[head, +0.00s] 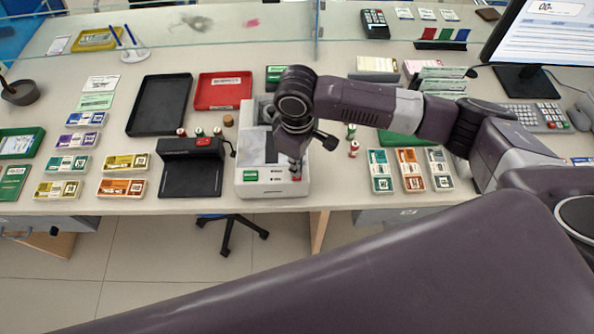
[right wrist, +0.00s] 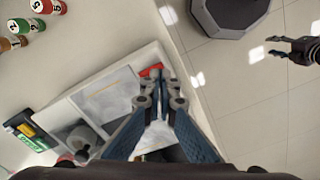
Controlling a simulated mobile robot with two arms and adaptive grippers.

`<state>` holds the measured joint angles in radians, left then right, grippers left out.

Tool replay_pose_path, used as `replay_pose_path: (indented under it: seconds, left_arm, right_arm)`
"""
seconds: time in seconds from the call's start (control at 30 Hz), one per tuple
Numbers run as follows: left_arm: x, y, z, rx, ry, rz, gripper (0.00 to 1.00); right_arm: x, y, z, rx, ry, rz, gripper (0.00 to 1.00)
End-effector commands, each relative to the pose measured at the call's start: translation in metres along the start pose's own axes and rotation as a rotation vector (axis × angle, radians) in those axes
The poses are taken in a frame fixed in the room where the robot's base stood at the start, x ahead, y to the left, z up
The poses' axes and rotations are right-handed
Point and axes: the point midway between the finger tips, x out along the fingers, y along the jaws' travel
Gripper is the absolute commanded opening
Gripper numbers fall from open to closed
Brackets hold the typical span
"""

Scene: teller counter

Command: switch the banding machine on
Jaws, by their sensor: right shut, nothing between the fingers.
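The banding machine (head: 246,150) is a white box-shaped unit near the counter's front edge, with a green label (head: 250,176) at its front left. A small red switch (head: 297,179) is at its front right corner. It also shows in the right wrist view (right wrist: 150,71), partly behind my fingertips. My right gripper (head: 296,168) points down over that corner. In the right wrist view its fingers (right wrist: 158,85) are shut and empty, close to the red switch; contact cannot be told. A dark gripper-like part, probably my left gripper (right wrist: 278,47), shows above the floor; its jaws are unclear.
A black device (head: 190,170) stands left of the machine. Black (head: 160,105) and red (head: 222,92) trays lie behind it. Small coloured rolls (head: 353,148) and banknote packs (head: 410,170) are at the right. A glass screen (head: 200,52) crosses the counter's back.

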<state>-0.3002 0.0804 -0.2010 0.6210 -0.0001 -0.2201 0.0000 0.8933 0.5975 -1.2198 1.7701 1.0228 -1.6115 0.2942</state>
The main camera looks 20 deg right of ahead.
Motion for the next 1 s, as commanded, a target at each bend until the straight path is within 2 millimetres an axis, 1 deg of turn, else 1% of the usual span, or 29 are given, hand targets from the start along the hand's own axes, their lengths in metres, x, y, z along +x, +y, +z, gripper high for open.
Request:
replay_pose_path:
  seconds: [1.0]
  left_arm:
    - [0.004,0.000,0.000,-0.002,0.000,0.000,0.40]
  right_arm:
    - [0.014,0.000,0.000,0.000,0.000,0.000,0.00]
